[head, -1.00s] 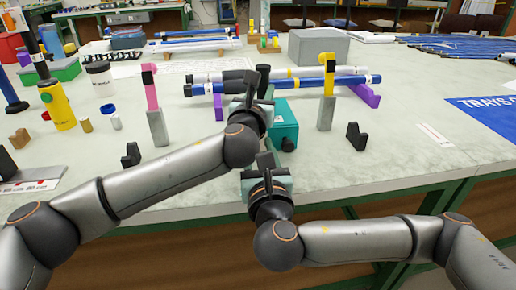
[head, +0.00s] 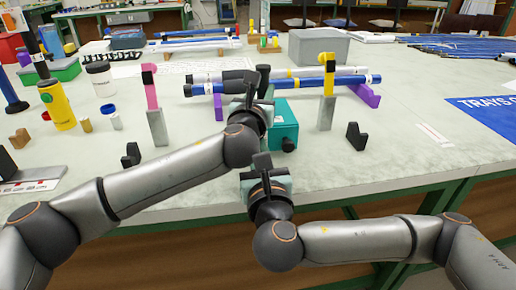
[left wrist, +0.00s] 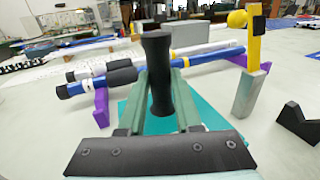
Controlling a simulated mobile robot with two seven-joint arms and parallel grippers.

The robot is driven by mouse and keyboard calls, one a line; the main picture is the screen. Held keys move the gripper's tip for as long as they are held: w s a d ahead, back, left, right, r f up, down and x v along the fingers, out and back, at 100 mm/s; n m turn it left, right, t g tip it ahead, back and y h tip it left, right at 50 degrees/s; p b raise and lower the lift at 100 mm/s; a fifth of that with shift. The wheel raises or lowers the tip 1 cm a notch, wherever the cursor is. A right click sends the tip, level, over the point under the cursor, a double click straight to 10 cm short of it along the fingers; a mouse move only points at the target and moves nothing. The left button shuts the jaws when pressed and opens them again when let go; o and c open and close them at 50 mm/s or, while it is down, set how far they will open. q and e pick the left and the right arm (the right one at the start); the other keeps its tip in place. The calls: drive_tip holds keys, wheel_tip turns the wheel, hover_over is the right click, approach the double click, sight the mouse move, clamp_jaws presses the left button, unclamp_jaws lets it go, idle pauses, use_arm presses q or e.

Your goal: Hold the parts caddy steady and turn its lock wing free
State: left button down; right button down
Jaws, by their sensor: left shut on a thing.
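The parts caddy is a teal box (head: 285,122) near the front of the bench, partly hidden behind my left gripper. A small dark knob (head: 289,145), which looks like the lock wing, sits low on its near face; which way it points is too small to tell. My left gripper (head: 258,92) is shut on the caddy's black upright handle, which stands between the fingers in the left wrist view (left wrist: 158,75).
Blue and white rods (head: 310,83) lie on purple supports behind the caddy. A yellow-topped grey post (head: 326,105) and a black block (head: 356,136) stand right of it. A pink-topped post (head: 155,105) stands left. The bench front at right is mostly clear.

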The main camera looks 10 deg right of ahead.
drive_tip(key=shift+a+n, duration=0.25)
drive_tip(key=shift+n, duration=1.05)
drive_tip(key=c, duration=0.9)
unclamp_jaws()
drive_tip(key=shift+s, duration=0.1)
drive_tip(key=s, duration=1.1)
drive_tip(key=shift+s+a, duration=0.2)
drive_tip(key=shift+s, duration=0.2)
drive_tip(key=shift+o, duration=0.2)
